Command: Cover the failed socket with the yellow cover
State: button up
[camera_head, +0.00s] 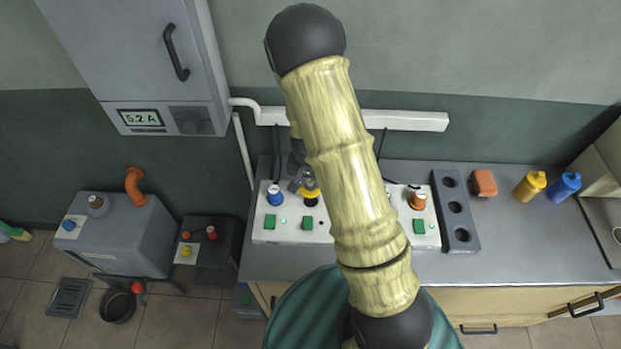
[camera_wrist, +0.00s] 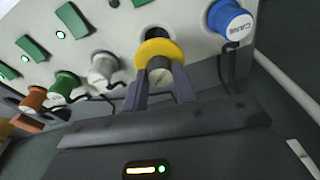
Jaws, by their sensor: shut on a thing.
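The yellow cover (camera_head: 311,193) is a disc with a grey knob. My gripper (camera_head: 304,184) is shut on it above the white panel (camera_head: 341,233), between the blue plug (camera_head: 275,196) and my arm. A dark socket (camera_head: 311,203) partly shows just below the cover's edge. In the wrist view my gripper (camera_wrist: 160,88) has its fingers either side of the grey knob, and the yellow cover (camera_wrist: 158,48) is close to the panel. I cannot tell whether it touches the panel.
Green switches (camera_head: 307,223) line the panel's front. An orange plug (camera_head: 417,200) stands at its right. A dark holed rack (camera_head: 456,209) stands right of the panel. The counter's front right is clear.

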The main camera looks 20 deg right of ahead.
aim_at(311, 192)
jog(key=shift+f+b, duration=1.85)
jog(key=shift+f, duration=0.65)
jog(key=shift+s+f+b, duration=0.1)
jog(key=shift+f+b, duration=0.25)
jog(key=shift+f, duration=0.2)
jog(key=o, duration=0.7)
jog(key=shift+s+a+r+p, duration=0.1)
jog(key=shift+s+r+p, duration=0.15)
jog(key=shift+r+p, duration=1.4)
jog(key=shift+s+a+r+p, duration=0.2)
jog(key=shift+r+p, duration=1.15)
jog(key=shift+r, duration=0.65)
jog(key=shift+s+a+r+p, duration=0.1)
jog(key=shift+s+r+p, duration=0.15)
jog(key=shift+r+p, duration=1.4)
jog(key=shift+r, duration=0.25)
jog(key=s+r+n, duration=0.1)
jog(key=s+r, duration=0.3)
jog(key=r, duration=0.2)
jog(key=s+r+n, duration=0.2)
jog(key=s+r, duration=0.2)
jog(key=r, duration=0.2)
jog(key=s+d+r+n+t, duration=0.1)
jog(key=s+r+n, duration=0.1)
jog(key=s+r, duration=0.2)
jog(key=shift+s+r+y, duration=0.2)
jog(key=shift+r, duration=0.3)
jog(key=shift+s+r+y, duration=0.15)
jog(key=shift+r+y, duration=0.05)
jog(key=shift+r, duration=0.25)
